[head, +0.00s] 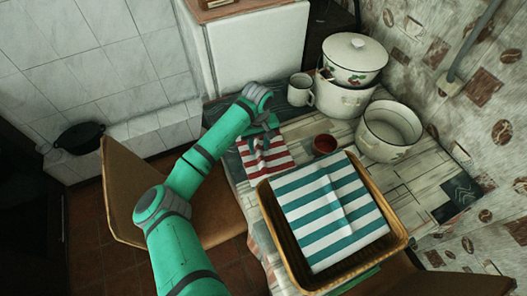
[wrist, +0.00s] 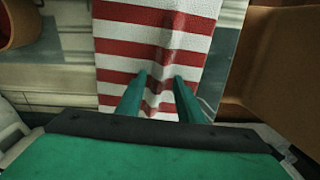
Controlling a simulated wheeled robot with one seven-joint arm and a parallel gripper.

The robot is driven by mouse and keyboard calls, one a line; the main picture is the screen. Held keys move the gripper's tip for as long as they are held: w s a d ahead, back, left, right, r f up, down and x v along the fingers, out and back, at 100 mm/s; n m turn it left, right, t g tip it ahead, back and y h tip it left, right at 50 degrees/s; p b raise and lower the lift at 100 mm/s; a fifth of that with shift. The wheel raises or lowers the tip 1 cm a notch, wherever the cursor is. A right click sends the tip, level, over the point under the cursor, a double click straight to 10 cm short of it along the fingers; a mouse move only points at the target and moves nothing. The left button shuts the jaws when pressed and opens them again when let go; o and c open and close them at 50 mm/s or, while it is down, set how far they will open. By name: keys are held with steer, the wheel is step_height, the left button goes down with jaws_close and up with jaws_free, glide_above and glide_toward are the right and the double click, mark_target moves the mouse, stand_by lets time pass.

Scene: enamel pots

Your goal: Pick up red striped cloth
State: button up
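The red striped cloth (head: 266,160), white with red stripes, lies at the left edge of the table. My gripper (head: 262,141) is over its far part. In the wrist view, the cloth (wrist: 140,45) fills the middle and has a raised crease running lengthwise. The two green fingers of my gripper (wrist: 161,78) stand apart, one on each side of this crease. Cloth shows between them, and I see no finger pressed against it. Whether the tips touch the cloth is unclear.
A wicker tray (head: 276,239) with a teal striped cloth (head: 330,210) stands close by. A red cup (head: 325,144), a white mug (head: 300,90), an open pot (head: 390,130) and a lidded pot (head: 354,62) stand on the table (head: 425,185). A chair (head: 125,195) is at left.

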jaws_close()
steer(key=shift+r, duration=0.15)
